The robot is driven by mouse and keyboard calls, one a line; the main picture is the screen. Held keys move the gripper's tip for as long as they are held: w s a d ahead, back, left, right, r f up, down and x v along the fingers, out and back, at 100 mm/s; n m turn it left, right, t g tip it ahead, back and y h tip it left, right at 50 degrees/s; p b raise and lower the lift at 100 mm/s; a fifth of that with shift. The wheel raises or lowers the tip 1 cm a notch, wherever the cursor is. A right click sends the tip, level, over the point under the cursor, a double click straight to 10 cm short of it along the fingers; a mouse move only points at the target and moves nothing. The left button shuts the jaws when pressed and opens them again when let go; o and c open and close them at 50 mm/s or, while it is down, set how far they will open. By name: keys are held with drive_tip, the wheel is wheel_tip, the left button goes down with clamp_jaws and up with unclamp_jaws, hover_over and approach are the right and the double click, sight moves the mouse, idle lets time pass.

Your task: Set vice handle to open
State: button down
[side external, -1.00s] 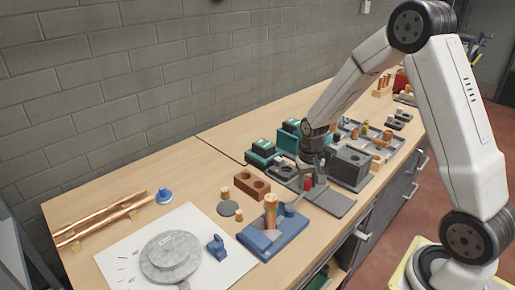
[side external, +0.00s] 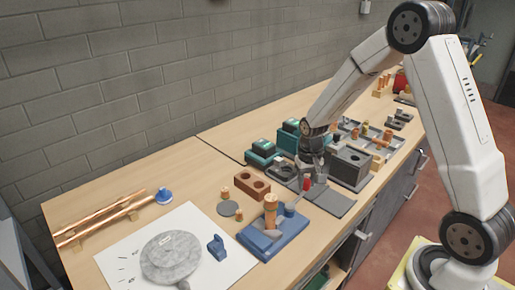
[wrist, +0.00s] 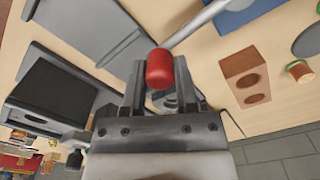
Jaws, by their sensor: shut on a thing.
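The blue vice (side external: 268,238) sits near the front edge of the bench, with an upright copper pipe (side external: 270,212) in it. Its handle is a thin grey rod (wrist: 200,22) with a red knob (wrist: 159,70) at its end. The rod runs from the vice up and right towards my gripper (side external: 309,180) in the side view. In the wrist view, my gripper (wrist: 159,82) is shut on the red knob, with one finger on each side. The knob is small and partly covered by the gripper in the side view.
A brown block with two holes (side external: 252,188) stands just behind the vice. A grey flat plate (side external: 328,202) lies right of the handle, and a dark grey block (side external: 352,168) stands behind it. Teal-topped boxes (side external: 262,150) are at the back. A white sheet lies left.

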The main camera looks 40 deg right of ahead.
drive_tip(key=w+n, duration=0.1)
drive_tip(key=n, duration=0.1)
drive_tip(key=w+n, duration=0.1)
drive_tip(key=shift+w+a+n, duration=0.35)
drive_tip(key=shift+a+n, duration=0.05)
drive_tip(key=shift+w+a+n, duration=0.4)
drive_tip(key=shift+w+n, duration=0.2)
drive_tip(key=shift+n, duration=0.45)
drive_tip(key=shift+w+a+n, duration=0.4)
drive_tip(key=shift+w+n, duration=0.15)
drive_tip(key=shift+n, duration=0.5)
drive_tip(key=shift+c, duration=1.9)
unclamp_jaws()
drive_tip(key=shift+r, duration=0.1)
wheel_tip(320, 180, up, 8)
drive_tip(key=shift+a, duration=0.1)
